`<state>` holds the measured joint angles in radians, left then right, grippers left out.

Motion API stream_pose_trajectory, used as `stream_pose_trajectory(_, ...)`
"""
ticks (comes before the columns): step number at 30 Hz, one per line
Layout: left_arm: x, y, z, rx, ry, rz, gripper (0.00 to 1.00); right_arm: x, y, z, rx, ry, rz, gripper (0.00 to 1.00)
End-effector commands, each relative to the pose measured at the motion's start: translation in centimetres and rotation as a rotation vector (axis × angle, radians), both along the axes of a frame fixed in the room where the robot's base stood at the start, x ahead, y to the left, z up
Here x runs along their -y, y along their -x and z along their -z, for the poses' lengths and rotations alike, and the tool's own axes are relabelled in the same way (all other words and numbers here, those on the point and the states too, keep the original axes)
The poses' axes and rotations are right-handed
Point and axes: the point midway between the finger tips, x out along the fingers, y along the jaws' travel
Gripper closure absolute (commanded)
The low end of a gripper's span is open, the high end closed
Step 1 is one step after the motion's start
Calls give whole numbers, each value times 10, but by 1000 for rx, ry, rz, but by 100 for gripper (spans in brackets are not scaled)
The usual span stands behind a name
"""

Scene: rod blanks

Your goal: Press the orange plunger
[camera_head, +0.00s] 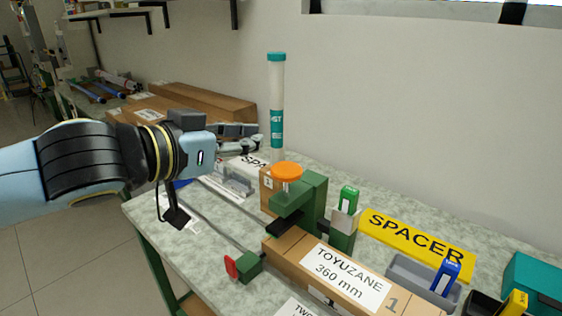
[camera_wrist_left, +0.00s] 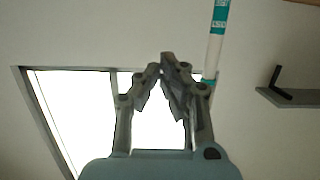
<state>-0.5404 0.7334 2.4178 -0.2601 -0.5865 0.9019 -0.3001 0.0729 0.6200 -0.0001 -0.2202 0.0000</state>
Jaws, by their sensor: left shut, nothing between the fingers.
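The orange plunger (camera_head: 287,170) is a round orange cap on top of a green fixture (camera_head: 312,200) in the middle of the bench. My left gripper (camera_head: 258,136) comes in from the left, above and behind the plunger's left side in the picture. It is apart from the plunger. In the left wrist view its fingers (camera_wrist_left: 163,60) point up with the tips together and nothing between them. The plunger does not show in the wrist view. My right gripper is not in view.
A tall white tube with teal ends (camera_head: 277,100) stands behind the plunger, close to my left fingertips. A labelled cardboard box (camera_head: 285,243) lies in front. A yellow SPACER sign (camera_head: 418,243), a grey bin (camera_head: 405,270) and a teal box (camera_head: 535,280) lie to the right.

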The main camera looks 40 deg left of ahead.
Motion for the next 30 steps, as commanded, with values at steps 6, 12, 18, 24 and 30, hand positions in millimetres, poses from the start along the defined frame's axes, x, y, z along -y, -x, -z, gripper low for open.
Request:
stream_pose_trajectory(6,3,-44,13,4,9,-6,100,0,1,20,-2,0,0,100)
stream_pose_trajectory(12,7,-81,23,-1,8,-1,100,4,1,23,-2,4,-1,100)
stream_pose_trajectory(18,7,-77,52,-3,3,0,100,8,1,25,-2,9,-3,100)
stream_pose_trajectory(24,7,-77,60,-1,0,1,100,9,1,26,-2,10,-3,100)
stream_pose_trajectory(30,6,-77,60,-1,-1,1,100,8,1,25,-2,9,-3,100)
